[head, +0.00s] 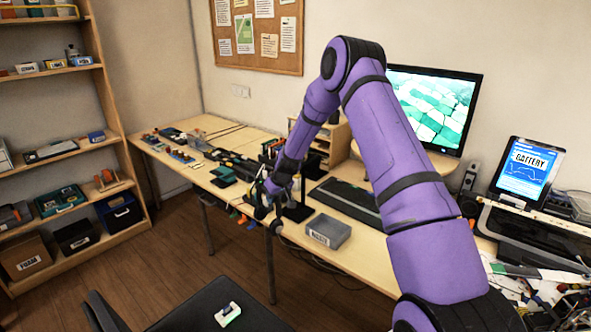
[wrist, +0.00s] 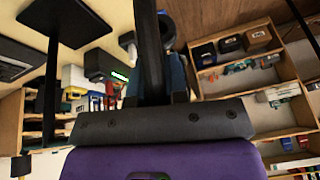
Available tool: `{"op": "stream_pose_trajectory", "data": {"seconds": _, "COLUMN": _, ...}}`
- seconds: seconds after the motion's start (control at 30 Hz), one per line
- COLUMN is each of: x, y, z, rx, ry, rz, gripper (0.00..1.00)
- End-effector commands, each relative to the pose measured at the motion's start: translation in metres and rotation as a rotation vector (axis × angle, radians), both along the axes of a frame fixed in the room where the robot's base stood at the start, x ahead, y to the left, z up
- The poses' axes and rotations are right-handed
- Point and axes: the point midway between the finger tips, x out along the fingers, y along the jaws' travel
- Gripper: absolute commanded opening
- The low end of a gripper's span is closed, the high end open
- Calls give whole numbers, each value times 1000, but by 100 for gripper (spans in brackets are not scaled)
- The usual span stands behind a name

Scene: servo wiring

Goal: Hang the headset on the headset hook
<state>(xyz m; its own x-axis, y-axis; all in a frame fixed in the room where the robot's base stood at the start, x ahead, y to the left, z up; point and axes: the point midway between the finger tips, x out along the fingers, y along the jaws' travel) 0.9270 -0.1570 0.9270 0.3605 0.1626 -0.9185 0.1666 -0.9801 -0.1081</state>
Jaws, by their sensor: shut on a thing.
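My gripper (head: 270,191) is at the table's front edge in the head view and is shut on the dark headset (head: 275,227). The headset hangs below the fingers, small and partly hidden by the gripper. In the wrist view, its black band (wrist: 150,45) runs up from between the fingers (wrist: 163,88). The headset hook appears to be the black stand (head: 298,212) just right of my gripper, partly hidden by my arm. In the wrist view the stand's pole (wrist: 48,85) is at the left, apart from the headset.
A grey labelled bin (head: 328,232) and a keyboard (head: 347,203) are right of the stand. A green item (head: 224,175) and several small parts lie to the left on the table. A dark chair (head: 215,305) stands in front. Shelves (head: 75,150) stand at the far left.

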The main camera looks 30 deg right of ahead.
Motion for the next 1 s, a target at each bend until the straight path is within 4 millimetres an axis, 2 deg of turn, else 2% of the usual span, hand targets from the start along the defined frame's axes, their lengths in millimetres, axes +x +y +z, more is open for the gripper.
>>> {"op": "stream_pose_trajectory", "data": {"seconds": 0.17, "x": 3, "y": -6, "z": 7, "rx": -9, "ry": -3, "rz": -6, "gripper": 0}}
{"op": "stream_pose_trajectory", "data": {"seconds": 0.4, "x": 17, "y": -37, "z": 45, "rx": -66, "ry": -10, "rz": -46, "gripper": 0}}
{"op": "stream_pose_trajectory", "data": {"seconds": 0.5, "x": 20, "y": -45, "z": 54, "rx": -79, "ry": -10, "rz": -58, "gripper": 0}}
{"op": "stream_pose_trajectory", "data": {"seconds": 1.0, "x": 27, "y": -66, "z": 54, "rx": -84, "ry": -8, "rz": -61, "gripper": 0}}
